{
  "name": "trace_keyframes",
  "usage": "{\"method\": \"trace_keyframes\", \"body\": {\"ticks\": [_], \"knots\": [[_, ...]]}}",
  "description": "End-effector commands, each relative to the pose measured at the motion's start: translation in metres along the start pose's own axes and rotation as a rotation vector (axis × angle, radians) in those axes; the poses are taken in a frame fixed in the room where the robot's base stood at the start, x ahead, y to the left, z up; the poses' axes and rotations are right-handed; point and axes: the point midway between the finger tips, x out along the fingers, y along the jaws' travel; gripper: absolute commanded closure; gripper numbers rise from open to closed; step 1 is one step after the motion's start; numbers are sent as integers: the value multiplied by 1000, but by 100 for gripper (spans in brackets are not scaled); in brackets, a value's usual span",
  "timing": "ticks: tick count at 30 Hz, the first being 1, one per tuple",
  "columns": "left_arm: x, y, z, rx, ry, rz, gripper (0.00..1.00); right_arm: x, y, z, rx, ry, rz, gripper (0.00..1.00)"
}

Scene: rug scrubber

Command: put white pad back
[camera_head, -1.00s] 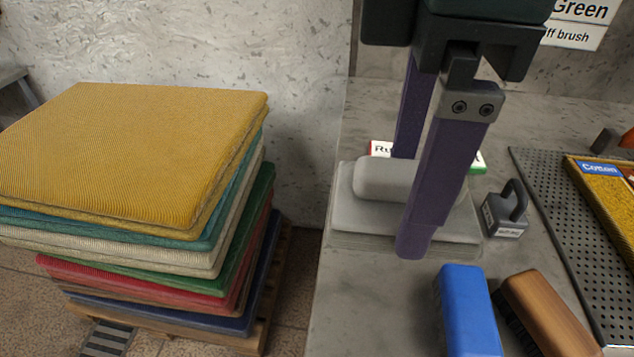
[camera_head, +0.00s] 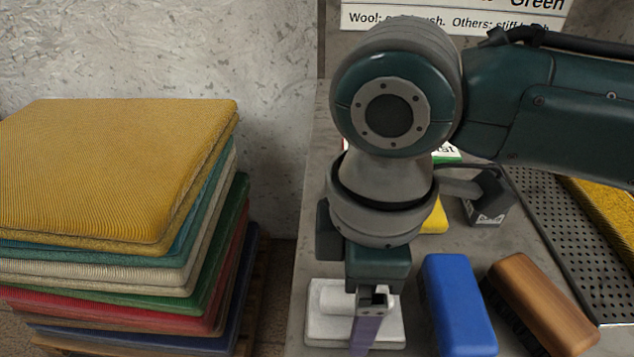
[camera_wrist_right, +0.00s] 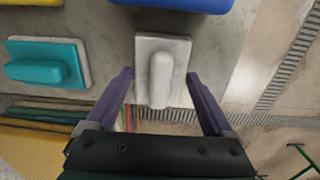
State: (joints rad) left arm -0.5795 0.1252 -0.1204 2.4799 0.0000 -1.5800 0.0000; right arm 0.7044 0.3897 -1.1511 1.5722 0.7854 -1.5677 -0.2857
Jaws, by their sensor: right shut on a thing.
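The white pad (camera_head: 325,328), a pale slab with a rounded grip on top, is at the left edge of the grey table (camera_head: 445,285), left of a blue brush. It also shows in the right wrist view (camera_wrist_right: 145,62). My right gripper (camera_wrist_right: 160,75) has its purple fingers on either side of the white pad and is shut on it. In the head view my wrist and forearm hide the table behind the pad, and one finger overlaps it. I cannot tell whether the pad touches the table. My left gripper is in no view.
The blue brush (camera_head: 460,300) and a wooden brush (camera_head: 545,300) lie right of the pad. A teal pad (camera_wrist_right: 45,65) and a yellow block (camera_head: 435,220) are close by. A rug stack (camera_head: 110,180) stands left. A perforated tray (camera_head: 570,240) is at the right.

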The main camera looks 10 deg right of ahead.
Motion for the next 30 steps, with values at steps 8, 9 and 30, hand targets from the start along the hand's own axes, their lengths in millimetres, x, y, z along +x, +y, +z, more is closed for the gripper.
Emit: {"method": "trace_keyframes", "body": {"ticks": [8, 9, 30], "knots": [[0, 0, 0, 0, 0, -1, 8, 2, 0, 0, 0, 1, 0, 62], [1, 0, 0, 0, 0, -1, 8, 3, 0, 0, 0, 1, 0, 62], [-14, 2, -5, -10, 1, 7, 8, -55, 1, -1, 1, 5, 2, 0]]}}
